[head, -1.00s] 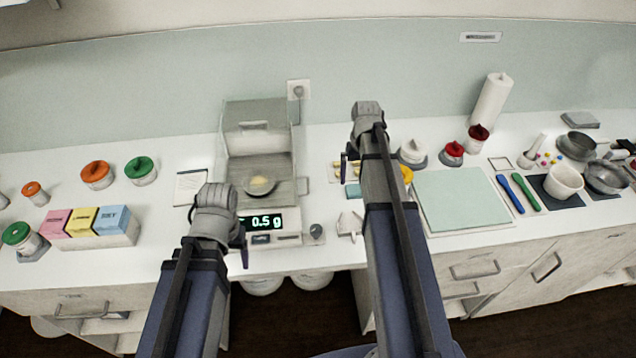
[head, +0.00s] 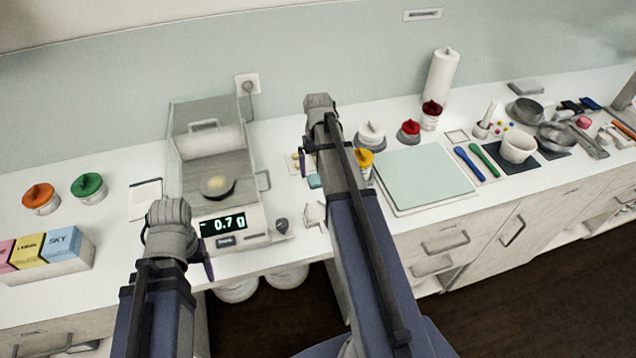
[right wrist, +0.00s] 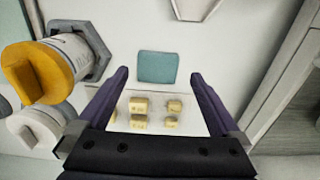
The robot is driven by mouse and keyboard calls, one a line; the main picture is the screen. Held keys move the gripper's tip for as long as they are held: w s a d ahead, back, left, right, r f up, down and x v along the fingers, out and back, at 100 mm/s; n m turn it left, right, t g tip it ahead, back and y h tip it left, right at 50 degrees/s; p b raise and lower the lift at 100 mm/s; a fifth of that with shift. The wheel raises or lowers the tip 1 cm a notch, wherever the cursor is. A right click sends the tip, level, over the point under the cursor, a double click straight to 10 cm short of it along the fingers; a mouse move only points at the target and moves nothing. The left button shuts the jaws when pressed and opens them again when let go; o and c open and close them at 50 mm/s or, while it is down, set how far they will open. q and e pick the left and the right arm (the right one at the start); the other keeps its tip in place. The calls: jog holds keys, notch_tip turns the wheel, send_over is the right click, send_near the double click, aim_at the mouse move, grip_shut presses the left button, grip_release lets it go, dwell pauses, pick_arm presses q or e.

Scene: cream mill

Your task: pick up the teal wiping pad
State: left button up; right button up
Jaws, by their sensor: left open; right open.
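The teal wiping pad (right wrist: 157,67) lies flat on the white counter in the right wrist view, ahead of and between the open fingers of my right gripper (right wrist: 158,85), which are not touching it. In the head view a small part of the pad (head: 315,181) shows beside my right arm. My right gripper (head: 308,160) is mostly hidden by its arm there. My left gripper (head: 208,262) is by the front left of the scale; it is open, with only a small part of its fingers showing.
Small yellowish blocks (right wrist: 155,107) lie close to the pad. A yellow-lidded jar (right wrist: 45,75) stands left of it in the wrist view. The scale (head: 248,238) reads 0.7 g and holds a dish (head: 228,192). A pale green board (head: 425,175) lies to the right.

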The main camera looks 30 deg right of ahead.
jog(key=f+b, duration=0.4)
jog(key=shift+d+f, duration=0.2)
jog(key=shift+f, duration=0.15)
jog(key=shift+r, duration=0.1)
jog(key=shift+c, duration=0.2)
jog(key=c, duration=1.1)
jog(key=shift+r, duration=0.1)
notch_tip(320, 180, up, 10)
jog(key=p, duration=1)
